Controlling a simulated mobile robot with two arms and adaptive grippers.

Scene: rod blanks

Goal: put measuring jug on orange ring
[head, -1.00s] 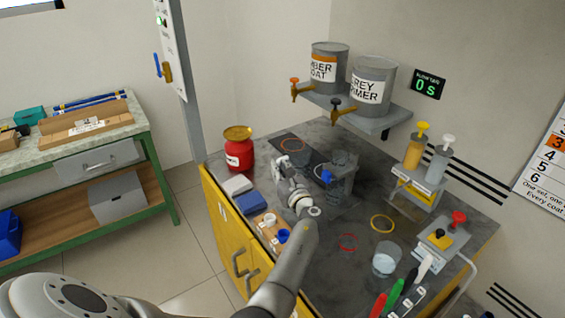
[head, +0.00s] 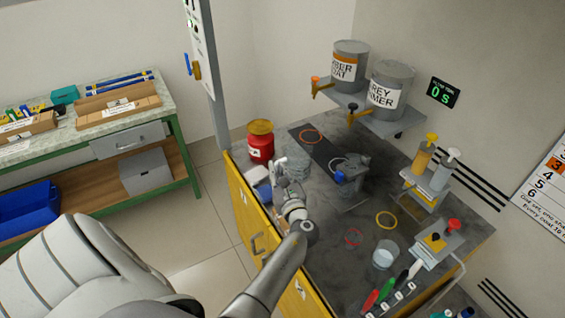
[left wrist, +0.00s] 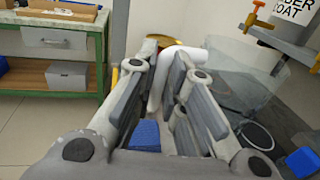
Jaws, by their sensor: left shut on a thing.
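The measuring jug (head: 293,165) is clear and hard to make out. In the left wrist view the jug (left wrist: 238,75) is on the right, with its pale handle (left wrist: 160,78) between my fingers. My left gripper (head: 281,176) is shut on that handle; it also shows in the left wrist view (left wrist: 165,88). The orange ring (head: 311,129) lies on a dark strip at the back of the bench, beyond the jug and slightly right of it. The jug is apart from the ring in the head view. My right gripper is out of view.
A stand with a blue part (head: 340,177) is right of the jug. A red can (head: 260,146) stands to its left. A yellow ring (head: 386,213), a red ring (head: 353,230) and a clear beaker (head: 381,259) are nearer the front right. Cans with taps (head: 390,90) sit on a shelf above.

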